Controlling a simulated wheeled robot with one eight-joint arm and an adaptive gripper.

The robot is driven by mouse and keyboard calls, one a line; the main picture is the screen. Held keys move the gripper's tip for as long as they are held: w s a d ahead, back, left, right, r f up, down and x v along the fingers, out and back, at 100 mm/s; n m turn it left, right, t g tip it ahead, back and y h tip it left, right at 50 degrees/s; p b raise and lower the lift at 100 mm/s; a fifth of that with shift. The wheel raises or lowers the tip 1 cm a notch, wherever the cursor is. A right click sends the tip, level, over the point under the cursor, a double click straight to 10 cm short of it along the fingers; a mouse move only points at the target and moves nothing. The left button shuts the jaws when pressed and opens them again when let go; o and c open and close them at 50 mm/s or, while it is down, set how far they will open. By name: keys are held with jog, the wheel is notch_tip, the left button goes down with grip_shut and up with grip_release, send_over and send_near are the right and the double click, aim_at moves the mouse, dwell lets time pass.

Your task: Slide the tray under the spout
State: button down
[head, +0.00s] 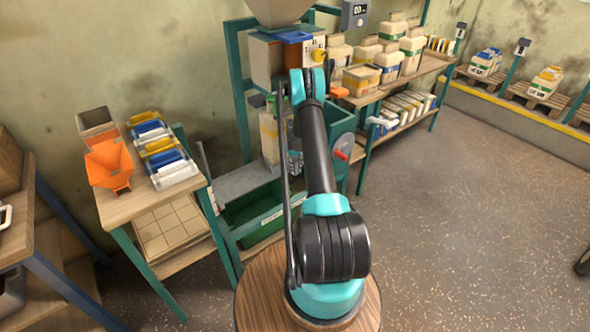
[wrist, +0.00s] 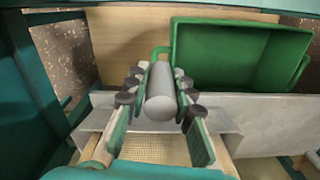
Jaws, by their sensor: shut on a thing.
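The green tray (wrist: 240,55) is an open box with a bent green tube (wrist: 160,52) at its left side. A grey cylindrical grip (wrist: 160,97) appears to meet that tube. My gripper (wrist: 161,75) is shut on the grip, with a finger along each side, and the tray is beyond it to the right. A grey hopper (head: 278,10) is above the frame. I cannot clearly make out the spout.
A grey plate (wrist: 270,120) is close to the right of my gripper, and a teal panel (wrist: 30,110) is to the left. A table with an orange funnel (head: 109,166) stands left. A green box with a red handle (head: 341,155) is right.

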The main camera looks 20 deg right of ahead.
jog(key=shift+w+d, duration=0.1)
jog(key=shift+d, duration=0.2)
jog(key=c, duration=1.3)
grip_release()
jog(key=shift+a, duration=0.15)
